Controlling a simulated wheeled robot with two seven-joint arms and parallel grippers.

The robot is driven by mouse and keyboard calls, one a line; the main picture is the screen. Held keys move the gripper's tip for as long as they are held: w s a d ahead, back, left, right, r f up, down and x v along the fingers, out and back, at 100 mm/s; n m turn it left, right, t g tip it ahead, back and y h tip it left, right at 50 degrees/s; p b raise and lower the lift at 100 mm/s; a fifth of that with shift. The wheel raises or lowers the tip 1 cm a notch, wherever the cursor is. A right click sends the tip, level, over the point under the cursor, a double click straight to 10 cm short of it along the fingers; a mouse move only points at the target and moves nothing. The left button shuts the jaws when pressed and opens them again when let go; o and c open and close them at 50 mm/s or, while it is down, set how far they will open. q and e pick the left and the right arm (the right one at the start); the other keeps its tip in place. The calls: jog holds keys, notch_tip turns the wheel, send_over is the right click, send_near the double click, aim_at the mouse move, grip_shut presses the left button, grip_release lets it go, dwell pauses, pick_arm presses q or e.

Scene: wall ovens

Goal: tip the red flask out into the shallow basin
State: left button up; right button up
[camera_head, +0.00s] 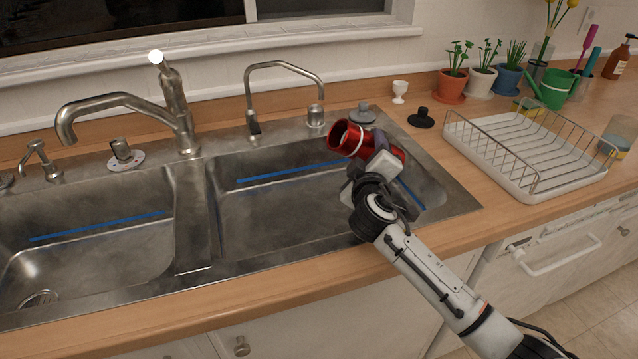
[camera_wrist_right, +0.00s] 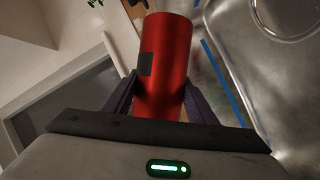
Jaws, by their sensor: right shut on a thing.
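The red flask (camera_head: 348,138) is a shiny red cylinder with a pale band, lying almost on its side over the back right of the right sink basin (camera_head: 270,215). Its open mouth points left and its inside looks dark. My right gripper (camera_head: 377,152) is shut around the flask's body. The wrist view shows the flask (camera_wrist_right: 165,65) between the two dark fingers of this gripper (camera_wrist_right: 160,98). The left sink basin (camera_head: 90,250) lies beyond a metal divider. I cannot tell which basin is the shallower. No liquid shows leaving the flask. My left gripper is not in view.
A tall faucet (camera_head: 130,100) and a thin curved tap (camera_head: 285,68) stand behind the basins. A dish rack (camera_head: 530,150) stands on the wooden counter at right. Potted plants (camera_head: 450,85) and a green watering can (camera_head: 553,90) stand behind it. Both basins look empty.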

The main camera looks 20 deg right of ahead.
aim_at(362, 143)
jog(key=shift+d+n+t+h+b, duration=0.15)
jog(key=shift+n+t+h+b, duration=0.4)
jog(key=shift+n, duration=0.85)
dwell(0.7)
jog(key=shift+a+r+n+t+b, duration=0.35)
jog(key=shift+a+r+n, duration=0.35)
jog(key=shift+n, duration=0.1)
dwell(0.4)
jog(key=shift+a+r+n+t, duration=0.2)
jog(key=shift+r+n+t, duration=0.15)
jog(key=shift+r+n, duration=0.4)
jog(key=shift+a+r+n+t, duration=0.15)
jog(key=shift+r+n+t, duration=0.25)
jog(key=shift+n, duration=0.55)
dwell(1.0)
